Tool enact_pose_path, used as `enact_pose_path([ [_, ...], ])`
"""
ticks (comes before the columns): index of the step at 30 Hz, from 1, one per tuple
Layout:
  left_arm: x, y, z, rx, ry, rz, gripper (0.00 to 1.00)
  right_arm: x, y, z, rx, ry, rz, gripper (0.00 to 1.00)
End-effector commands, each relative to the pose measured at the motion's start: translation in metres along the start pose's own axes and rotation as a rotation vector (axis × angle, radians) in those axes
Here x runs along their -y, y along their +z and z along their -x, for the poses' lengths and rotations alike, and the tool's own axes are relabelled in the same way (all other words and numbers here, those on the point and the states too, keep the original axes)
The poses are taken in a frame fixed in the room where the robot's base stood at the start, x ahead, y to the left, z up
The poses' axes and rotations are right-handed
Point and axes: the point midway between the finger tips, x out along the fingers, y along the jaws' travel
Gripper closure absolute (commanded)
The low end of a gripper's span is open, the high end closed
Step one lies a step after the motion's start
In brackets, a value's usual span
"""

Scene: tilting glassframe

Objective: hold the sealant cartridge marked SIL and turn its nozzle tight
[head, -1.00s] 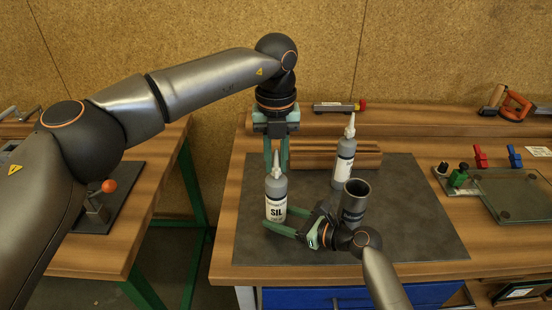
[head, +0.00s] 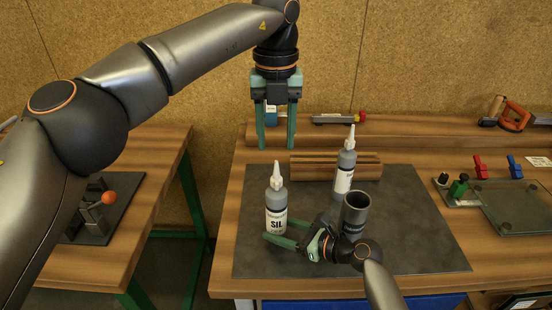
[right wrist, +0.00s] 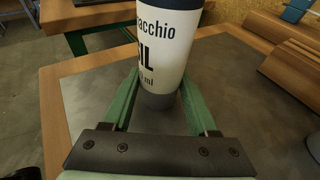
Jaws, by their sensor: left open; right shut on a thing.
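The sealant cartridge marked SIL (head: 276,212) stands upright on the dark mat, grey with a white label and a white nozzle (head: 275,173) on top. My right gripper (head: 276,240) is shut on its lower body; in the right wrist view the green fingers flank the cartridge (right wrist: 160,50). My left gripper (head: 277,138) is open and empty, above and behind the nozzle, its fingers pointing down and clear of it. Whether the nozzle is tight cannot be seen.
A second similar cartridge (head: 345,172) stands behind, near a grooved wooden block (head: 310,166). A glass plate with clamps (head: 510,205) lies at the right. The mat's (head: 420,240) right part is clear.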

Motion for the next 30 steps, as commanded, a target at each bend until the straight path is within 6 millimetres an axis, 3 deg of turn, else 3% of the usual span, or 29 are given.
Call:
enact_pose_path([
  [3,0.001,0.000,0.017,0.001,0.000,0.001,0.50,0.000,0.000,0.000,-0.001,-0.001,0.000,0.72],
  [9,0.000,0.000,0.031,-0.001,0.000,0.000,0.50,0.000,0.000,0.000,-0.001,-0.001,0.000,0.72],
  [22,0.000,0.000,0.033,-0.001,0.000,-0.001,0.50,0.000,0.000,0.000,0.000,0.000,0.000,0.72],
  [23,0.000,0.000,0.033,-0.001,0.000,-0.001,0.50,0.000,0.000,0.000,0.000,0.000,0.000,0.38],
  [30,0.000,0.000,0.033,-0.001,0.000,-0.001,0.50,0.000,0.000,0.000,0.000,0.000,0.000,0.10],
])
